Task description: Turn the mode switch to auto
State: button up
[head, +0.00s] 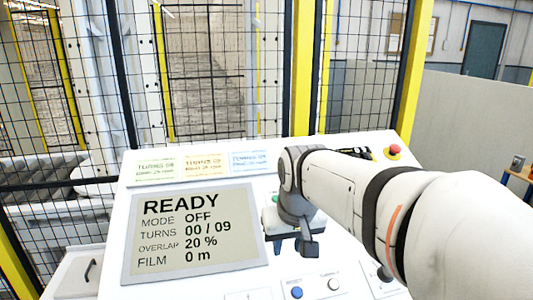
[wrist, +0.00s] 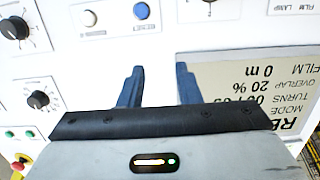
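A black knob also shows at the lower right in the head view (head: 385,274). I cannot read which knob is the mode switch. My gripper (head: 309,247) is above the panel beside the screen's right edge. In the wrist view its two fingers (wrist: 159,72) are apart with nothing between them.
A blue button (wrist: 141,11) and a white button (wrist: 88,18) sit near the knobs. A red emergency stop (head: 394,150) is at the panel's back right. Three coloured cards (head: 204,164) lie above the screen. A mesh fence (head: 215,70) stands behind the panel.

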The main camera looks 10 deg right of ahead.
jog(key=w+d+r+p, duration=0.1)
jog(key=w+d+r, duration=0.3)
jog(key=w, duration=0.6)
jog(key=w+d+r+t, duration=0.1)
jog(key=w+d+r, duration=0.3)
jog(key=w, duration=0.6)
jog(key=w+d+r+p, duration=0.1)
jog(key=w+d+r, duration=0.3)
jog(key=w, duration=0.6)
jog(key=x, duration=0.2)
jog(key=d+x, duration=0.1)
jog(key=x, duration=0.5)
jog(key=shift+s+d+f, duration=0.15)
jog(key=shift+s+f, duration=0.05)
jog(key=shift+s, duration=0.1)
grip_shut()
